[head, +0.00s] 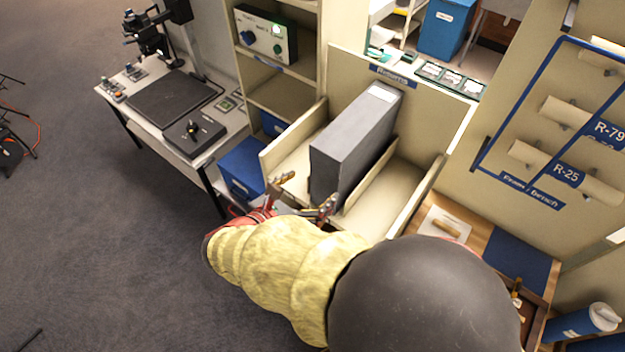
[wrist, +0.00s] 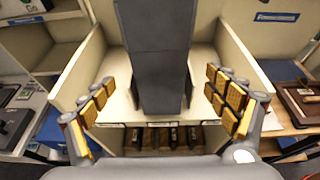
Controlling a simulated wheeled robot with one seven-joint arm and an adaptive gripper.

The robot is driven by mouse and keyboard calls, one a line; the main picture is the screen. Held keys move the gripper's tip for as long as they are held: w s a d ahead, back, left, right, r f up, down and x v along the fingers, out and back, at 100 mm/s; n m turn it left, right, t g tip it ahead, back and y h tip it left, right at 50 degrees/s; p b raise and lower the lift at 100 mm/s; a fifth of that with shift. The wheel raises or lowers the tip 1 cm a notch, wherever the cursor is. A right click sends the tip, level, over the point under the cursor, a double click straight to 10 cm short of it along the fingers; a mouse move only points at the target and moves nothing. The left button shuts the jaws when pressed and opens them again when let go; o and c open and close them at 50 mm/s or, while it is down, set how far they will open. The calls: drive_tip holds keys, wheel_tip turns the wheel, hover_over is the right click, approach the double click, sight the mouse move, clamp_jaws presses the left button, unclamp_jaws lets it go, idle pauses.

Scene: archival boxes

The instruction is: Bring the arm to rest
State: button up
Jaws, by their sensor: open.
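My gripper (head: 302,196) is open in front of the returns bay, with its padded fingers spread wide. In the wrist view my gripper (wrist: 160,112) shows nothing between its pads.
A blue bin (head: 243,168) sits left of the bay, below shelving. A side table (head: 160,112) with equipment stands further left. A wooden bench (head: 480,238) with a blue mat and a rack of rolled tubes (head: 565,110) are at right. Open carpet (head: 90,230) lies at left.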

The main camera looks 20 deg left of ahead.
drive_tip(key=s+d+f+m+g+b, duration=0.1)
drive_tip(key=s+d+f+m+g, duration=0.1)
drive_tip(key=s+d+m+g, duration=0.4)
drive_tip(key=s+d+f+m+g, duration=0.2)
drive_tip(key=s+d+m+g, duration=0.15)
drive_tip(key=d+m, duration=0.55)
drive_tip(key=s+d+r+m+t+y+b, duration=0.1)
drive_tip(key=d+r+m+y+b, duration=0.1)
drive_tip(key=d+r+m, duration=0.4)
drive_tip(key=s+d+r+m+t+y+b, duration=0.1)
drive_tip(key=d+r+m+y+b, duration=0.1)
drive_tip(key=d+r+m, duration=0.4)
drive_tip(key=shift+d+r+m, duration=0.35)
drive_tip(key=shift+d+m, duration=2.35)
drive_tip(key=shift+d, duration=1.3)
